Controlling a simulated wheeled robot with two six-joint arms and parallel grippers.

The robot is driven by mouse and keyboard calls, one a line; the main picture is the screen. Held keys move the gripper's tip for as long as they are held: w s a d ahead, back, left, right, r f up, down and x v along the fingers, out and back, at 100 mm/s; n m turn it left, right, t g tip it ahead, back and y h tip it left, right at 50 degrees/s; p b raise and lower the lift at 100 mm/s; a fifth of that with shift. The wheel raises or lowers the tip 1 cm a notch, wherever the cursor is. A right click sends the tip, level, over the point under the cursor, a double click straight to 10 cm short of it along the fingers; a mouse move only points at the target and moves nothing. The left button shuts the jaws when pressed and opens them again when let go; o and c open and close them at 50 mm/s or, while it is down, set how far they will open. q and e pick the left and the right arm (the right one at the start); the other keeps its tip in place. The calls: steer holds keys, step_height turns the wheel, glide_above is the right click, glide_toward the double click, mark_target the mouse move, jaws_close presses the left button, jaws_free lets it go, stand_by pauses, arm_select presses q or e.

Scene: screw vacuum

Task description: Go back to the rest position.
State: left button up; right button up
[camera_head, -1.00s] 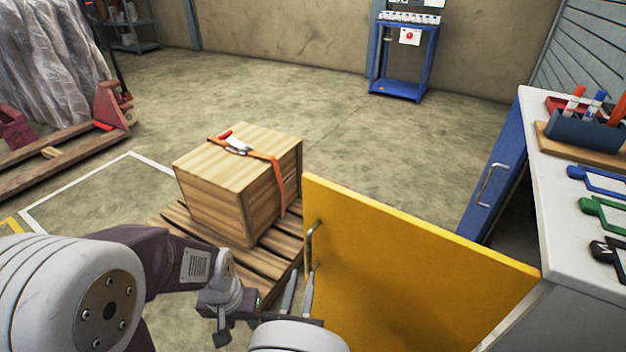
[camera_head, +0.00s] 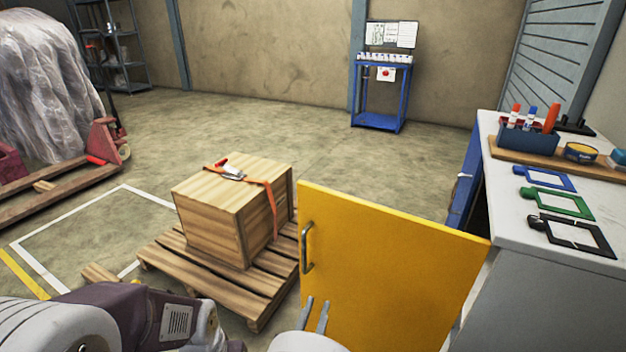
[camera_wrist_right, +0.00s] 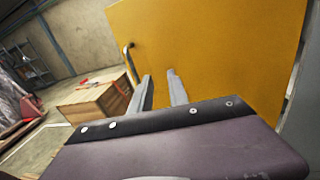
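My right gripper (camera_head: 316,314) is low in the middle of the head view, in front of the open yellow cabinet door (camera_head: 390,265). Its two fingers stand apart with nothing between them; the right wrist view shows the same open fingers (camera_wrist_right: 158,92). The door's metal handle (camera_head: 306,247) is above the fingers and apart from them in the head view. My left arm comes in at the lower left, and its gripper is outside the picture.
A wooden crate (camera_head: 225,215) with an orange strap rests on a pallet (camera_head: 170,265) left of the door. The white-topped workbench (camera_head: 505,195) holds a marker holder (camera_head: 527,139) and several coloured frames. A blue cart (camera_head: 380,122) stands by the back wall. Open floor lies beyond the crate.

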steer(key=s+d+r+m+g+h, duration=0.1)
steer(key=d+m+g+h, duration=0.45)
steer(key=d, duration=0.65)
steer(key=d+r+m+g+h, duration=0.2)
steer(key=d+m+g+h, duration=0.4)
steer(key=d, duration=0.7)
steer(key=s+d+f+m+g+y, duration=0.5)
steer(key=s+d+m+g, duration=0.15)
steer(key=s+m, duration=0.2)
steer(key=s+a+f+m+g+y, duration=0.3)
steer(key=s+f+m+y, duration=0.2)
steer(key=s+m, duration=0.15)
steer(key=w+a+f+m+t+y, duration=0.3)
steer(key=w+a+m+t+y, duration=0.3)
steer(key=a, duration=0.5)
step_height(320, 180, up, 31)
steer(key=w+g+p, duration=0.1)
steer(key=p, duration=3)
steer(key=shift+a+r+y, duration=0.15)
steer(key=shift+y, duration=0.2)
